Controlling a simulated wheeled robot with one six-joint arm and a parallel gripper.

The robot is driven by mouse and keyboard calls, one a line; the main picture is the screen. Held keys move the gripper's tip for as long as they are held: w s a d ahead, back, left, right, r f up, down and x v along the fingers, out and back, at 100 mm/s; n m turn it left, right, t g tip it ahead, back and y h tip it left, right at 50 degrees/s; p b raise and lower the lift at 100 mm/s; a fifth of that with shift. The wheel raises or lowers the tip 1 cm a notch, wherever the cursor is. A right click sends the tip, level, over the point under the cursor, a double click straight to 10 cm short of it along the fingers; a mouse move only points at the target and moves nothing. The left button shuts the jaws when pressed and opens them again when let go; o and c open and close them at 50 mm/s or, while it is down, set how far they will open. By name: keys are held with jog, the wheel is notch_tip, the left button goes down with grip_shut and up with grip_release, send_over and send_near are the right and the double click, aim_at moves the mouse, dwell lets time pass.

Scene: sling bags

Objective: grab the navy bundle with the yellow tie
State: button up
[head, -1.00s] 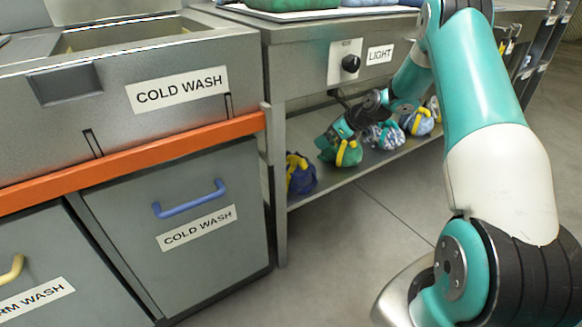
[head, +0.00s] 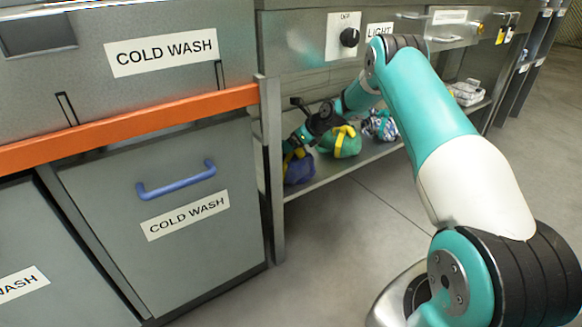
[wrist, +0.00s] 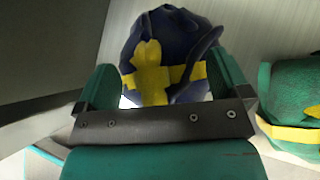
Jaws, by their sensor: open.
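The navy bundle with the yellow tie (wrist: 171,45) lies on the lower shelf at its left end, and it shows partly behind my arm in the head view (head: 299,169). In the wrist view my gripper (wrist: 168,80) is open, with one green finger on each side of the bundle's near part. I cannot tell whether the fingers touch it. The tie and a dark strap face the wrist camera.
A green bundle with a yellow band (wrist: 290,100) sits close on the right, also in the head view (head: 343,142). A patterned bundle (head: 380,124) lies farther along the shelf (head: 335,177). A table leg (head: 271,170) stands at the left.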

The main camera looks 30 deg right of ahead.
jog(key=shift+b+x, duration=0.3)
jog(key=shift+x, duration=0.8)
